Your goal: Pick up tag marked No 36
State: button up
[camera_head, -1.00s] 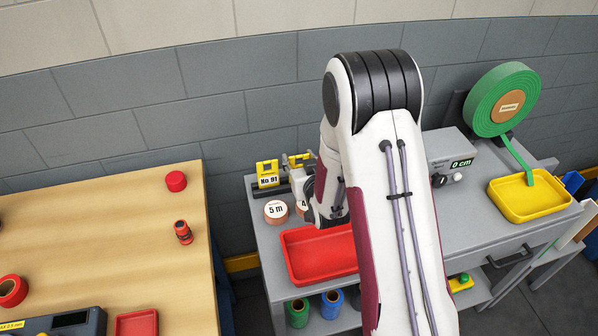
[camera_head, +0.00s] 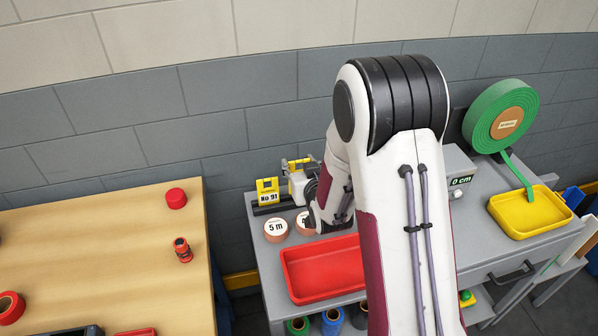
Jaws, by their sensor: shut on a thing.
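My gripper (camera_head: 294,168) is small and partly hidden by my own wrist in the head view. It is shut on a yellow tag (camera_head: 302,161), seen nearly edge-on, so I cannot read its number. The held tag is at the back of the grey bench, just right of and higher in the picture than another yellow tag marked No 91 (camera_head: 267,186). That tag stands upright on a dark rail (camera_head: 270,210).
A 5 m roll (camera_head: 276,228) and a second roll lie in front of the rail. A red tray (camera_head: 320,272) is nearer. My arm covers the bench middle. A yellow tray (camera_head: 530,215) and green strap coil (camera_head: 500,115) are right, a wooden table (camera_head: 100,235) left.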

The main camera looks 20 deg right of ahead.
jog(key=shift+r, duration=2.75)
